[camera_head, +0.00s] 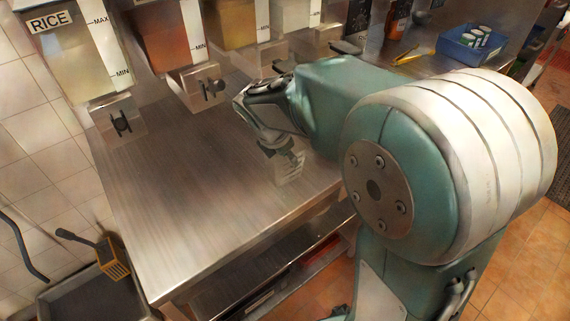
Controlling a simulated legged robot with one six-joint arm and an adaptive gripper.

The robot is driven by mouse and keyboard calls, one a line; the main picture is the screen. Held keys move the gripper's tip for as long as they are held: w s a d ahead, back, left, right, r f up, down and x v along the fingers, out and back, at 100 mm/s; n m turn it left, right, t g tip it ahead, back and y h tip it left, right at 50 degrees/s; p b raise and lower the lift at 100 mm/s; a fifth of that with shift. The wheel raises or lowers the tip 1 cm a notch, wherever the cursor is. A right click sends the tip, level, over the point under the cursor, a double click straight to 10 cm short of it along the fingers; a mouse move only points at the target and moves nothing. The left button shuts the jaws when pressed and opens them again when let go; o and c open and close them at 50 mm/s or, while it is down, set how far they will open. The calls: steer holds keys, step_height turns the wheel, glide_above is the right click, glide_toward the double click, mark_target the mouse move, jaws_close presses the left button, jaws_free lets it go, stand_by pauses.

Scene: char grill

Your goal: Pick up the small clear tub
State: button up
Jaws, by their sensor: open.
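The small clear tub (289,175) shows faintly on the steel counter (200,180), near its front edge. It is see-through, so its outline is hard to make out. My gripper (283,152) is open and points down right at the tub, with its fingers overlapping the tub's upper part in the view. I cannot tell whether the fingers touch the tub or are around it. My own arm hides the counter to the right and behind.
Several clear dispensers, one labelled RICE (75,55), hang over the counter's back edge with dark-knobbed spouts. A blue bin (470,46) with cans stands at the back right. A dark basin (90,297) is at lower left. The counter's left part is clear.

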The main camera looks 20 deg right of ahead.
mark_target(291, 166)
steer(key=x, duration=0.5)
steer(key=shift+w+a+f, duration=0.1)
steer(key=shift+w+a, duration=0.1)
steer(key=shift+w, duration=0.15)
jaws_close()
